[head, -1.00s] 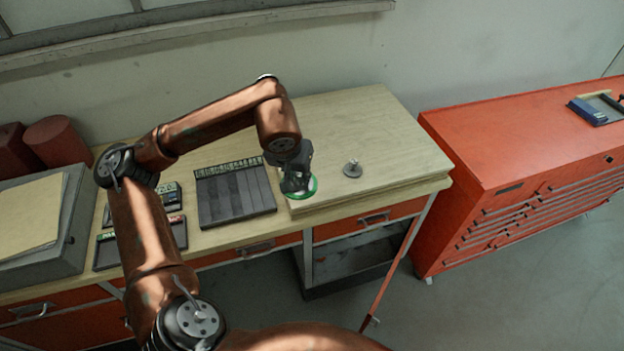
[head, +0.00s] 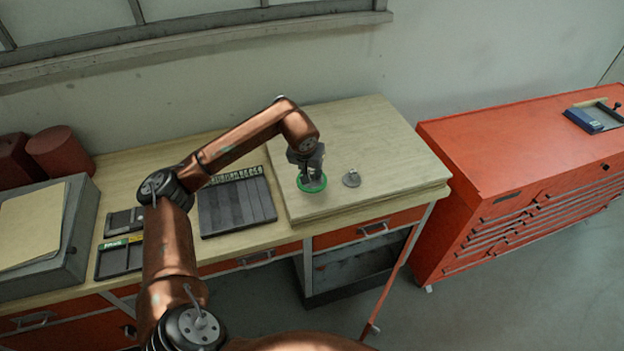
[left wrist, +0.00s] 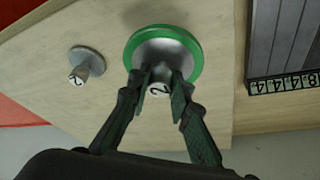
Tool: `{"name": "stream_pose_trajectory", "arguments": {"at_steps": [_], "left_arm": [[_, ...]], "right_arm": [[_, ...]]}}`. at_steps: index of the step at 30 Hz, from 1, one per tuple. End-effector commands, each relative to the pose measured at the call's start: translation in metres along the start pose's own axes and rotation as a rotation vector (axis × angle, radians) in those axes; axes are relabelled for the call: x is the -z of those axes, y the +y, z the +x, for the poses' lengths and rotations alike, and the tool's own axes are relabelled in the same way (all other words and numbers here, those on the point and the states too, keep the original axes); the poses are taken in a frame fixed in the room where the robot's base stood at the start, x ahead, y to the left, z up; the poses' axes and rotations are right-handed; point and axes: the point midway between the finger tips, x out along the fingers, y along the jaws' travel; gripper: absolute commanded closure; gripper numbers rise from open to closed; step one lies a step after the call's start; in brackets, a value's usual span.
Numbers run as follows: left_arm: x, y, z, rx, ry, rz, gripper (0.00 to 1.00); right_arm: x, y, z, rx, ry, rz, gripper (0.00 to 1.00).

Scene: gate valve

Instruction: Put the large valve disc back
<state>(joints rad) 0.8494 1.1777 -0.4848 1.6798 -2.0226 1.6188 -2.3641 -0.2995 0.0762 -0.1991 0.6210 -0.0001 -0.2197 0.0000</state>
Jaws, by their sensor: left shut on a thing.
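The large valve disc (head: 318,188) has a green rim and a grey face, and in the left wrist view (left wrist: 191,48) its central knob shows a "2". My left gripper (head: 310,178) is over it on the raised wooden board. In the left wrist view my fingers (left wrist: 160,80) are shut on the knob from both sides. I cannot tell whether the disc touches the board. A smaller grey disc (head: 351,180) with an upright knob marked "2" stands apart to its right; it also shows in the left wrist view (left wrist: 90,60). My right gripper is out of view.
A dark slotted tray (head: 235,207) with number labels lies left of the board (head: 375,125). Smaller trays (head: 118,260) and a grey box (head: 70,225) are further left. A red tool cabinet (head: 480,130) stands right. The board's back is clear.

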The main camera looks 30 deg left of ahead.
Motion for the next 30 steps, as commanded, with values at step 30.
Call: {"name": "stream_pose_trajectory", "arguments": {"at_steps": [30], "left_arm": [[-0.01,0.0,0.04,0.001,0.0,0.0,0.64]], "right_arm": [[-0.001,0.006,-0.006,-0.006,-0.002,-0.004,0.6]]}}
